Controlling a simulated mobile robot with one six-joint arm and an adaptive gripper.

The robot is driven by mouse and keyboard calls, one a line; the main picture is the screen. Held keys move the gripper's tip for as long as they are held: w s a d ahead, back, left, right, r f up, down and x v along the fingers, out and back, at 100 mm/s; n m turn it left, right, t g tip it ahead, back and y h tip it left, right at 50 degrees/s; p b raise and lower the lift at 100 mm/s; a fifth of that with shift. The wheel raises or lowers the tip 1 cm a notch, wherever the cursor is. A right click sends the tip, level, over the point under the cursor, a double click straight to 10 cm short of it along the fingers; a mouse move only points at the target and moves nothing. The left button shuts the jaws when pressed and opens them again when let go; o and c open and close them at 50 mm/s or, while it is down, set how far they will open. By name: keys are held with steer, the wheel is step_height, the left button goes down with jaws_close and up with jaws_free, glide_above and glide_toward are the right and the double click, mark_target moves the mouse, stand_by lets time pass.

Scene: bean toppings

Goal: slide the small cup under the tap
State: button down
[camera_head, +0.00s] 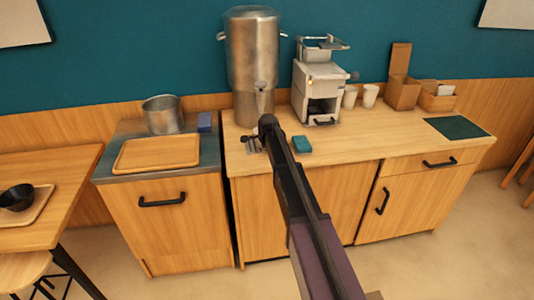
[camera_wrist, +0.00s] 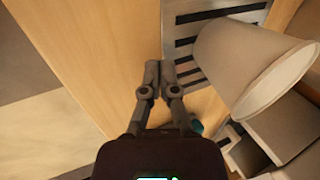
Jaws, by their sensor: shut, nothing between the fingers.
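A pale tapered cup (camera_wrist: 250,60) fills much of the right of the wrist view, its wide rim toward the lower right. It appears to stand on or over a slotted drip tray (camera_wrist: 183,30). In the head view the cup is not clear, probably hidden by my arm. The tap (camera_head: 260,87) is on the front of a steel urn (camera_head: 252,50). My gripper (camera_wrist: 160,66) has its fingers together and empty, left of the cup with a gap between. It shows low over the counter's front left part in the head view (camera_head: 247,142).
A teal block (camera_head: 302,144) lies right of my arm. A white coffee machine (camera_head: 318,88) and two pale cups (camera_head: 350,97) (camera_head: 370,95) stand farther right. The counter edge is close to my gripper. The counter (camera_head: 380,130) is clear in its middle.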

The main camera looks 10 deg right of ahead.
stand_by(0.4)
step_height(320, 180, up, 10)
steer(key=p, duration=1)
steer(key=shift+s, duration=0.1)
steer(key=s+n+g, duration=0.2)
steer(key=s+n, duration=0.7)
steer(key=s, duration=1.1)
steer(key=s+f+n+g, duration=0.1)
steer(key=s+n, duration=0.7)
steer(key=s, duration=1.2)
steer(key=shift+f+n+g, duration=0.25)
steer(key=shift+n+g, duration=0.15)
steer(key=shift+g, duration=0.4)
